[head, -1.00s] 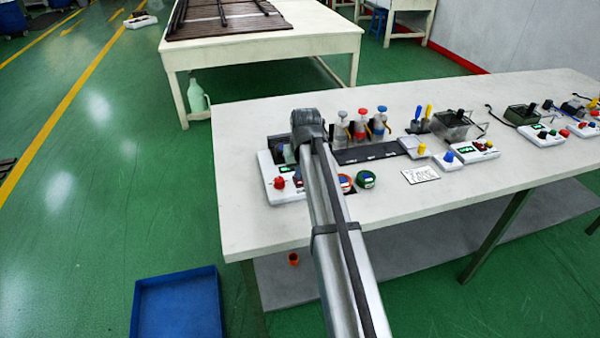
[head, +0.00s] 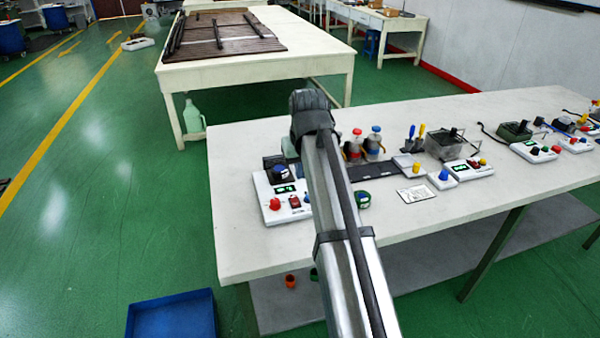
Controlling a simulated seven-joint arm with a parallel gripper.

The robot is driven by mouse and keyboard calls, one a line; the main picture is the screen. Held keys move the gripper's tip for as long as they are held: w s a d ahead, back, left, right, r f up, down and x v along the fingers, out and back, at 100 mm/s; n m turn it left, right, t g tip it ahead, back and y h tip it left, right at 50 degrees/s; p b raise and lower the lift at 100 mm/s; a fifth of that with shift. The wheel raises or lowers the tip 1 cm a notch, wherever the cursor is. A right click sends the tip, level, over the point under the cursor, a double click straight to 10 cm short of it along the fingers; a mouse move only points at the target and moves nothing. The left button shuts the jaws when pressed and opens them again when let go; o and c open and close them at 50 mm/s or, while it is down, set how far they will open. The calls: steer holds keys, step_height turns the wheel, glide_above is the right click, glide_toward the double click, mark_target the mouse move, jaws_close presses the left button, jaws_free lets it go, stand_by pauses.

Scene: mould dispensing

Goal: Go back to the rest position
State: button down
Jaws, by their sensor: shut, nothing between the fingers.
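My arm rises from the bottom edge of the head view and ends at a dark joint above the bench. My gripper is not visible; it is hidden behind my arm or out of the picture. The white bench (head: 245,233) lies beneath my arm. A white control unit (head: 262,190) with red knobs and a green display stands at the bench's left end, and my arm covers its right side. Nothing held by my gripper can be seen.
A red-capped bottle (head: 353,145) and a blue-capped bottle (head: 374,143) stand behind my arm. A blue bin (head: 172,318) is on the floor. The bench's front right is clear.

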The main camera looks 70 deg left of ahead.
steer(key=shift+w, duration=0.1)
stand_by(0.5)
